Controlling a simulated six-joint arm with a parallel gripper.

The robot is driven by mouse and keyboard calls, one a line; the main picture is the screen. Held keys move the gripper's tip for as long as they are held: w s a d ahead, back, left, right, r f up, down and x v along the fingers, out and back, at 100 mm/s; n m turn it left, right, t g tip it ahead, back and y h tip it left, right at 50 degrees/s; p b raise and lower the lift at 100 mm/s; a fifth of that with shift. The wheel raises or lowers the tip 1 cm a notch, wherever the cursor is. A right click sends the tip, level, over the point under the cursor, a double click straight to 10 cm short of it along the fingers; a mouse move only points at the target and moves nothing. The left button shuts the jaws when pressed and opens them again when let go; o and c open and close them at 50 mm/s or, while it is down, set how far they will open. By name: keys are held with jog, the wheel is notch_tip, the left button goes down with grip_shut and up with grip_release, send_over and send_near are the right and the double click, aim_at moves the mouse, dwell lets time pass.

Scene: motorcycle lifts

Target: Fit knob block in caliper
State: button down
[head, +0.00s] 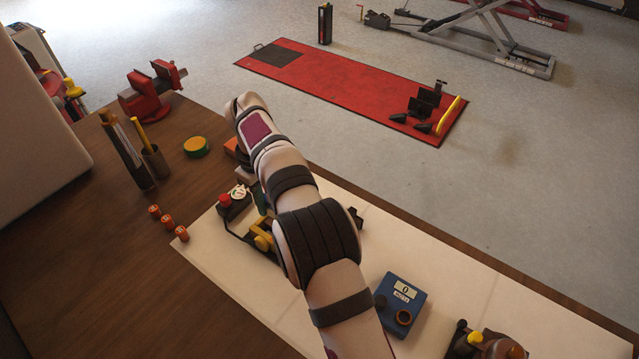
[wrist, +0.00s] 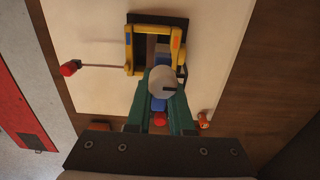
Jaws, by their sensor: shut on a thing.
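In the wrist view my gripper (wrist: 161,98), with green fingers, is shut on the knob block. Its pale round knob (wrist: 161,82) with a dark slot faces the camera, and a blue part shows between the fingers. The caliper (wrist: 131,48) is a yellow U-shaped frame on a dark base, just beyond the fingertips. The knob block is at the frame's open near end; I cannot tell whether it touches or is inside. In the head view my arm hides most of the gripper and the knob block, while the yellow caliper (head: 262,240) shows beside the arm.
A blue gauge box (head: 402,302) stands on the pale mat (head: 225,285). Several small orange-red cylinders (head: 167,222) stand by its left edge. A red vise (head: 148,98) and a pen cup (head: 155,163) are farther back.

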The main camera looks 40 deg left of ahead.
jog(key=shift+s+a+f, duration=0.25)
jog(key=shift+f, duration=2.05)
jog(key=shift+f, duration=1.1)
jog(key=shift+c, duration=1.7)
grip_release()
jog(key=shift+r, duration=4)
